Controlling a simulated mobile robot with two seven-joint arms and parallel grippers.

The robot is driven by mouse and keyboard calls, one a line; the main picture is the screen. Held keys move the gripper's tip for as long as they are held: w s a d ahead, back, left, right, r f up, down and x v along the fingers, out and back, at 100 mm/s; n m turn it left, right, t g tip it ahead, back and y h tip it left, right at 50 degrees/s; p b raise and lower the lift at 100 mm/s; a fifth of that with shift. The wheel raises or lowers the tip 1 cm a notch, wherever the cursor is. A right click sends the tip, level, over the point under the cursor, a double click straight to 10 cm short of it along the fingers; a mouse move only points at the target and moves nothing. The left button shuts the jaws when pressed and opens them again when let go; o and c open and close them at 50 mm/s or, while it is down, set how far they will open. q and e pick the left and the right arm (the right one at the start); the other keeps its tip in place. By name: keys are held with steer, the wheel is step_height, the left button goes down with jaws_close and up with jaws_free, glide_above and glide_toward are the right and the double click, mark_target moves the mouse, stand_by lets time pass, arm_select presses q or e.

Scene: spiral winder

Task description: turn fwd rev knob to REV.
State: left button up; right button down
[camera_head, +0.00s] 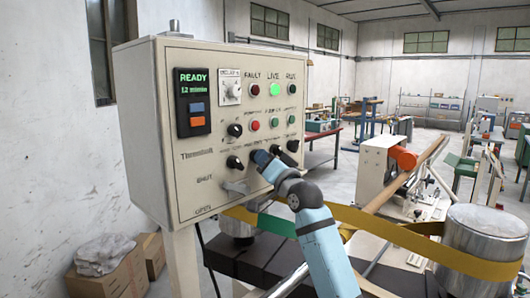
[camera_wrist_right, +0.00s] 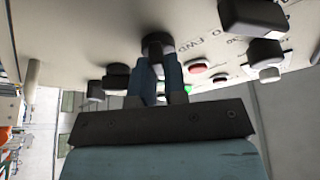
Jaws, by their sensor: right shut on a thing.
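The cream control panel (camera_head: 225,185) stands at the left of the head view. My right gripper (camera_head: 260,158) reaches its lower knob row from the lower right. In the right wrist view my right gripper (camera_wrist_right: 157,68) has its two blue fingers on either side of a black knob (camera_wrist_right: 158,43) and is shut on it. Lettering reading FWD shows on the panel beside this knob, so it appears to be the fwd rev knob. In the head view the gripper largely hides it, and I cannot tell which way it points. My left gripper is not in view.
Other black knobs sit close by, one left of my gripper (camera_head: 235,163) and one to its right (camera_head: 292,145). A grey lever (camera_head: 236,187) is below. Indicator lamps and a READY display (camera_head: 192,102) are above. A metal drum (camera_head: 484,240) with a yellow belt stands at right.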

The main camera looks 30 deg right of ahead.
steer(key=shift+r+m, duration=0.1)
steer(key=shift+m, duration=0.2)
steer(key=c, duration=1.2)
jaws_free()
steer(key=shift+o, duration=0.2)
steer(key=shift+s, duration=0.1)
steer(key=b+v, duration=0.2)
steer(key=v, duration=1.1)
steer(key=shift+s+f+b, duration=0.25)
steer(key=shift+s+b, duration=0.05)
steer(key=shift+b, duration=0.05)
